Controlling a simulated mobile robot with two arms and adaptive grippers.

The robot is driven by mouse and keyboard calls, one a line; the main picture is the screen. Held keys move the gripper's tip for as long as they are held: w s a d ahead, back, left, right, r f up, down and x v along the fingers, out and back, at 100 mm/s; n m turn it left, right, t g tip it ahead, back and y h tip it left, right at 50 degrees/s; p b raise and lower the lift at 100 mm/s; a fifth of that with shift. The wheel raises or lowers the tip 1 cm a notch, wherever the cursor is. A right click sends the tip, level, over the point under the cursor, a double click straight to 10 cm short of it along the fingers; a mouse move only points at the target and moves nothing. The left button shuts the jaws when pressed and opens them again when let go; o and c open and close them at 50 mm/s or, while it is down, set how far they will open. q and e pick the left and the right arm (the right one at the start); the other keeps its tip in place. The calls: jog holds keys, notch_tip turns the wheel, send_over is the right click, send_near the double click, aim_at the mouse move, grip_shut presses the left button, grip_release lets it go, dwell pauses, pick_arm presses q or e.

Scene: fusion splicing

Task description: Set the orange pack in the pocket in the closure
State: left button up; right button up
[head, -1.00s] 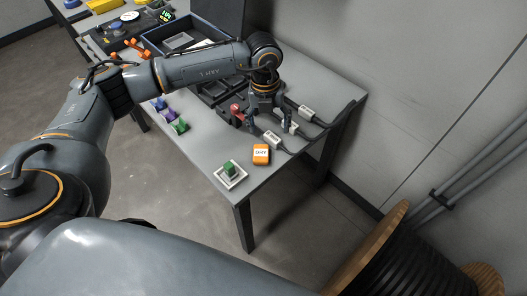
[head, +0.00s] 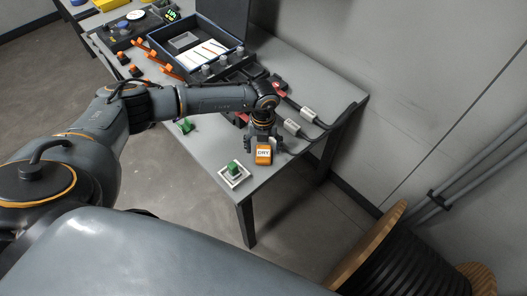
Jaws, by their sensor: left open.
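The orange pack (head: 264,158), with a white label reading DRY, is near the table's front right edge and appears to rest on the tabletop. My left gripper (head: 264,148) is open, directly over the pack, with a finger on each side of it; I cannot tell whether they touch it. An open dark box with a raised lid, which looks like the closure (head: 236,47), stands at the back of the table. Inside it are a pale tray and a grey rectangular recess (head: 184,40), probably the pocket. My right gripper is out of view.
A green block on a white square base (head: 233,181) is just left of the pack. Cables with grey connectors (head: 309,116) lie to the right. Orange clips (head: 170,73) and a device with a green display (head: 167,16) are at the back left.

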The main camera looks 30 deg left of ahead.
pick_arm(q)
jog(key=shift+f, duration=0.9)
jog(key=c, duration=1.2)
jog(key=shift+w+r, duration=0.1)
jog(key=shift+r, duration=0.05)
jog(key=shift+c, duration=0.2)
